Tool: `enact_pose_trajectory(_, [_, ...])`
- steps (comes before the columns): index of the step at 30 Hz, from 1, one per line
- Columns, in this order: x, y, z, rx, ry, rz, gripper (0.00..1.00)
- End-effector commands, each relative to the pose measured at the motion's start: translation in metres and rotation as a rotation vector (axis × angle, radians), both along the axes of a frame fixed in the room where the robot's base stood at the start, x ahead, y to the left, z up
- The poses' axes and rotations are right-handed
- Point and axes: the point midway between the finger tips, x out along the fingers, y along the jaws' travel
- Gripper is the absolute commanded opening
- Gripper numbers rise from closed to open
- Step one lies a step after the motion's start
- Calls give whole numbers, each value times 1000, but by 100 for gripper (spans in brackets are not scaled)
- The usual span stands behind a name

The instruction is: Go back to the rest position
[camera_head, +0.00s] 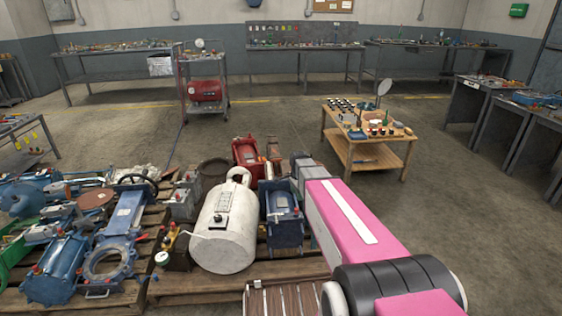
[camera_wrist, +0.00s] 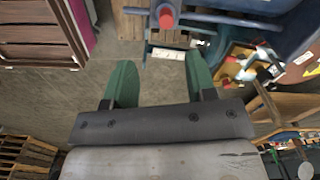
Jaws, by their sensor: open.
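My gripper (camera_wrist: 159,60) shows in the wrist view with its two green fingers spread apart and nothing between them. A blue machine part with a red cap (camera_wrist: 167,17) and a white label is just beyond the fingertips; I cannot tell the exact gap. In the head view my pink arm reaches forward over the right side of the loaded pallet (camera_head: 200,285). The gripper itself is hidden there behind the arm and the parts.
A white tank (camera_head: 226,228), a blue motor (camera_head: 283,215) and a red machine (camera_head: 247,158) crowd the pallet beside my arm. A wooden table (camera_head: 372,156) with small items stands beyond. A cart with a red unit (camera_head: 205,90) is farther back. Floor at right is clear.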

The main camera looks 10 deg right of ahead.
Motion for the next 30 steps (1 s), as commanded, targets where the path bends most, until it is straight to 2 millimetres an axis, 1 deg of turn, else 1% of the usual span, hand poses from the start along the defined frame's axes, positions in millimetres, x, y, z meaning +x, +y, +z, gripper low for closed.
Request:
enact_pose_trajectory(1, [-14,0,1,0,0,49,51])
enact_pose_trajectory(5, [-51,0,3,1,2,256,51])
enact_pose_trajectory(12, [-128,1,9,1,0,738,51])
enact_pose_trajectory(15, [-157,1,12,1,2,934,51])
enact_pose_trajectory(18, [-180,1,15,0,1,1098,51])
enact_pose_trajectory(21, [-195,1,16,0,0,1216,51])
enact_pose_trajectory(23, [-201,1,17,0,0,1263,51])
enact_pose_trajectory(30, [-201,1,17,0,0,1263,51])
